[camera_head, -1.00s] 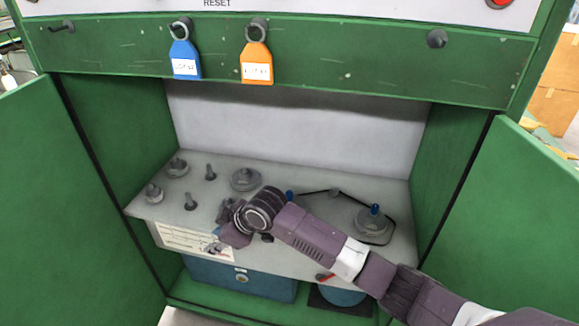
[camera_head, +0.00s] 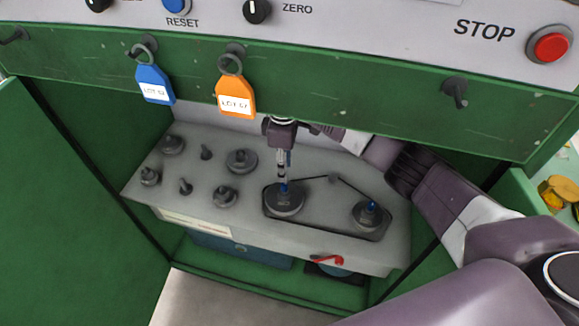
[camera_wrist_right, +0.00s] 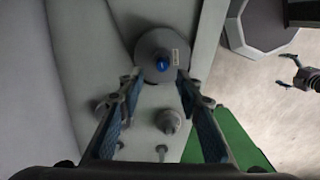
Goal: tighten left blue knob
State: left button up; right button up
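The left blue knob (camera_head: 284,187) stands on top of the left round grey wheel (camera_head: 285,203) on the cabinet shelf. In the right wrist view the knob (camera_wrist_right: 162,64) shows beyond and between the fingertips. My right gripper (camera_head: 283,168) points down over this knob; in the wrist view its fingers (camera_wrist_right: 157,82) are spread with nothing between the pads. Contact with the knob is not visible. A second blue knob (camera_head: 371,206) tops the right wheel (camera_head: 364,217). A small dark gripper, apparently my left one (camera_wrist_right: 299,80), shows at the wrist view's right edge with fingers apart.
Other grey wheels (camera_head: 242,160) and posts stand left on the shelf (camera_head: 225,220). A belt (camera_head: 328,178) runs around the two knobbed wheels. Blue (camera_head: 154,84) and orange (camera_head: 235,97) tags hang from the green beam above. The left door (camera_head: 50,210) stands open.

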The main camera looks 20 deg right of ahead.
aim_at(284, 187)
notch_tip(284, 187, down, 7)
jog(key=shift+s+a+f+p, duration=0.15)
jog(key=shift+p, duration=0.25)
grip_shut()
